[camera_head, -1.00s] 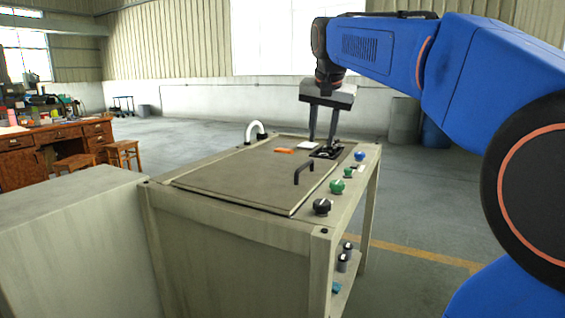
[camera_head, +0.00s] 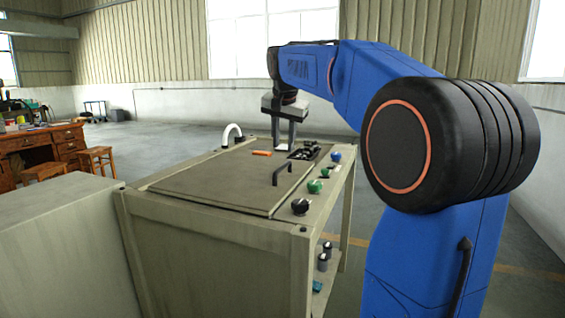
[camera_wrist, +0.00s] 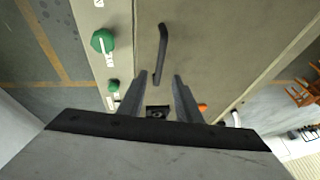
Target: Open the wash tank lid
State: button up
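The wash tank lid (camera_head: 200,187) is a flat grey-brown panel lying closed on top of the pale tank cabinet (camera_head: 200,255). A black bar handle (camera_head: 282,171) stands on the lid near its right edge. The handle also shows in the wrist view (camera_wrist: 162,52), ahead of the fingers. My gripper (camera_head: 285,143) is above the far part of the tank top, beyond the handle and apart from it. In the wrist view my gripper (camera_wrist: 160,82) has its two fingers spread with nothing between them, so it is open.
An orange item (camera_head: 262,153) lies near the lid's far side, with a black fixture (camera_head: 304,153) to its right. Green (camera_head: 315,186), blue (camera_head: 336,156) and black (camera_head: 300,206) knobs line the right strip. A white curved pipe (camera_head: 232,132) rises at the back.

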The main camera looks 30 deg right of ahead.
aim_at(283, 166)
jog(key=x, duration=0.8)
jog(key=shift+w+d+f, duration=0.1)
jog(key=shift+f, duration=0.15)
grip_shut()
